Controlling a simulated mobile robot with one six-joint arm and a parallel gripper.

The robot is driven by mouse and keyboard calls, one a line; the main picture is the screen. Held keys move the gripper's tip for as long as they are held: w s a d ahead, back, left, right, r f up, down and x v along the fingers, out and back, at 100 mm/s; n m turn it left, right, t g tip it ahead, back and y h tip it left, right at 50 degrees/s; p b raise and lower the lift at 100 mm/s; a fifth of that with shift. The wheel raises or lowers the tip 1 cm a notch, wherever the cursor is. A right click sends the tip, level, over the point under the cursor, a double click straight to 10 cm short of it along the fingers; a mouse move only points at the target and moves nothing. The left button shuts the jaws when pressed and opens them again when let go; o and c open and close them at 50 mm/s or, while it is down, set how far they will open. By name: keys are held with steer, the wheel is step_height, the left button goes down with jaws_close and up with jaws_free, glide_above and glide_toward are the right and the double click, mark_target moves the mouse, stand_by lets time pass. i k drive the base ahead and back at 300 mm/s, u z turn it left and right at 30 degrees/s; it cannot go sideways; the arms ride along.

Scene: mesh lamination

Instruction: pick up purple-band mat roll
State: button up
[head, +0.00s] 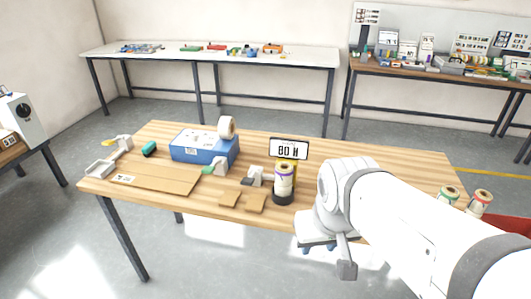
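The mat roll with a purple band (284,175) is a pale, upright cylinder. It stands on a round black base (283,197) near the front middle of the wooden table, just below a display reading about "80 N". My white arm comes in from the lower right, and its wrist is right of the roll. My gripper (340,259) seems to hang at the front edge of the table, apart from the roll. Its fingers are not clear enough to show whether they are open or shut.
Two more rolls, one green-banded (447,197) and one red-banded (479,202), stand at the table's right end. Left of the purple-band roll are a tape dispenser (255,177), brown pads (243,200), a blue box (205,148) and a brown sheet (155,178).

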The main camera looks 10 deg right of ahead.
mark_target(284, 170)
steer(key=i, duration=0.85)
steer(key=z, duration=0.05)
